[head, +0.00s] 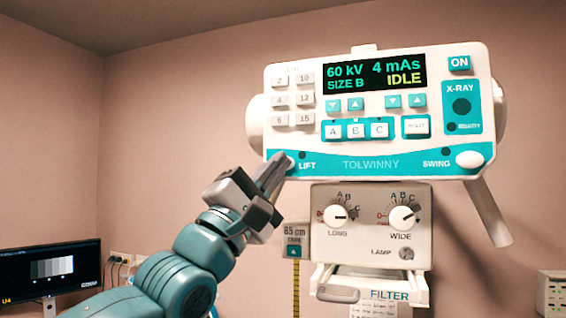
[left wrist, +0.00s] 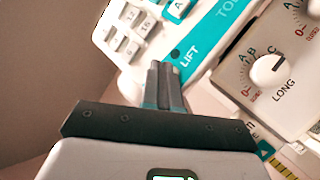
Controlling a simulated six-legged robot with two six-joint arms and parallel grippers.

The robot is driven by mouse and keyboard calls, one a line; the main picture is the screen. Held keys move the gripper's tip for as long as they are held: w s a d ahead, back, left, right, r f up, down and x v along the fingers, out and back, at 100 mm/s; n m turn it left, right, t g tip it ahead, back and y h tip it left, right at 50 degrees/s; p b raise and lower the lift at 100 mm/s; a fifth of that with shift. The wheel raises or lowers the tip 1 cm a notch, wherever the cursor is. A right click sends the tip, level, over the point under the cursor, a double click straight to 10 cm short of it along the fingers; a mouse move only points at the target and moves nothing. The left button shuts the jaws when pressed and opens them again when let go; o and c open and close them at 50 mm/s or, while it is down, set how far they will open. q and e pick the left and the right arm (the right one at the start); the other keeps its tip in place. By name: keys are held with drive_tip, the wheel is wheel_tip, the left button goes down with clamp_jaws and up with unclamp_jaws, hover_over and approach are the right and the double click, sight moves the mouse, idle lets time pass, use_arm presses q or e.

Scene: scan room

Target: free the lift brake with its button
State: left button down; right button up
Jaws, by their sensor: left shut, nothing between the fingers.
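The white and teal control panel (head: 378,140) fills the upper right of the head view, its display reading 60 kV, 4 mAs, SIZE B and IDLE. The LIFT label (head: 307,166) is at its lower left corner, with a small dark lamp (head: 302,155) above it. My left gripper (head: 283,163) is shut and empty, its fingertips at the left of the LIFT label. The LIFT button is mostly hidden behind the fingertips; I cannot tell whether they touch or press it. The left wrist view also shows the shut fingers (left wrist: 164,68) beside the LIFT label (left wrist: 188,58). My right gripper is not in view.
The SWING button (head: 469,159) is at the panel's lower right. Below hangs a box with LONG (head: 337,215) and WIDE (head: 403,217) knobs and a FILTER tray (head: 372,290). A monitor (head: 50,275) stands at lower left. A grey handle (head: 490,213) slants down at right.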

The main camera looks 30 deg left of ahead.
use_arm(q)
drive_tip(key=shift+w, duration=0.2)
idle(0.5)
drive_tip(key=shift+s+d+b, duration=0.15)
drive_tip(key=shift+s+b, duration=0.15)
drive_tip(key=shift+s, duration=0.55)
drive_tip(key=shift+h, duration=0.3)
drive_tip(key=s+b, duration=0.1)
drive_tip(key=s, duration=0.1)
drive_tip(key=s+d+b, duration=0.1)
drive_tip(key=s, duration=0.1)
drive_tip(key=shift+s+d+b, duration=0.1)
drive_tip(key=shift+s+b, duration=0.25)
drive_tip(key=shift+b, duration=0.05)
